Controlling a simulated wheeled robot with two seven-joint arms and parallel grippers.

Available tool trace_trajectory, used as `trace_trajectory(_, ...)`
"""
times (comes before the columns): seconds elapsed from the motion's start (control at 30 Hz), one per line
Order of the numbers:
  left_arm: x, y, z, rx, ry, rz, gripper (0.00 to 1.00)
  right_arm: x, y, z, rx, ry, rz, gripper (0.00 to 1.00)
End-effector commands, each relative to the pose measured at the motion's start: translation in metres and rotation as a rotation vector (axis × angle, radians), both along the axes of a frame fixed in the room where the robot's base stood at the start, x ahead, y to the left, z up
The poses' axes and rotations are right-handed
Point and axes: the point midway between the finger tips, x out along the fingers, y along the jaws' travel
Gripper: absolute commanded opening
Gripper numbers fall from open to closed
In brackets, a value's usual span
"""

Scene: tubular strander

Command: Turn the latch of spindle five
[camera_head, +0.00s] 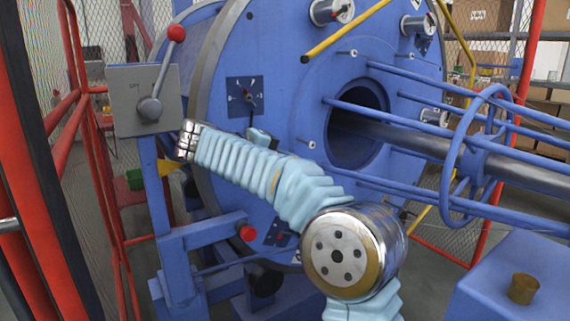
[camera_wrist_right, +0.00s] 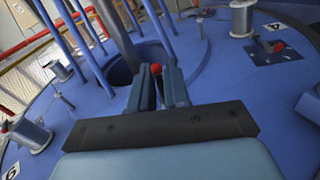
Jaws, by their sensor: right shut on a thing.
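The latch (camera_head: 249,97) sits on a dark square plate (camera_head: 233,84) on the face of the big blue disc, left of its central hole. My right arm crosses in front of the disc, and my right gripper (camera_head: 252,122) reaches up to the latch from below. In the right wrist view the right gripper (camera_wrist_right: 160,88) is shut on the latch, whose red knob (camera_wrist_right: 156,69) shows at the fingertips. The rest of the latch is hidden behind the fingers. My left gripper is not in view.
Blue rods (camera_head: 400,118) and a thick shaft (camera_head: 420,144) project from the disc to the right. A grey control box (camera_head: 125,88) with a red-knobbed lever stands at the left. A yellow bar (camera_head: 345,30) crosses above. Metal spools (camera_head: 330,10) ring the disc.

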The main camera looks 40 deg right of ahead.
Motion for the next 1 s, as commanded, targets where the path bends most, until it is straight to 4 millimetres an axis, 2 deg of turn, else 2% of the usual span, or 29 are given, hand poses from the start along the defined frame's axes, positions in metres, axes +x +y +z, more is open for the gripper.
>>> trace_trajectory(0.3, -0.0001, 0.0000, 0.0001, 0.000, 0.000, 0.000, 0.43, 0.0006, 0.0006, 0.0038, 0.013, 0.119, 0.003, 0.00)
trace_trajectory(0.87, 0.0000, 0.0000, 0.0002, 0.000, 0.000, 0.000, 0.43, 0.0003, 0.0001, 0.0049, 0.015, 0.144, 0.003, 0.00)
trace_trajectory(0.9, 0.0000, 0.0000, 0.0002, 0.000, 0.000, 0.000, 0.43, 0.0004, 0.0001, 0.0050, 0.014, 0.144, 0.003, 0.22)
trace_trajectory(0.97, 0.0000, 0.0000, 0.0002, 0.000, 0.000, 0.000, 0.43, 0.0003, 0.0000, 0.0049, 0.015, 0.144, 0.003, 0.31)
trace_trajectory(1.0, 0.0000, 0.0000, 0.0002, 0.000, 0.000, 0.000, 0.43, 0.0003, 0.0001, 0.0048, 0.015, 0.144, 0.003, 0.31)
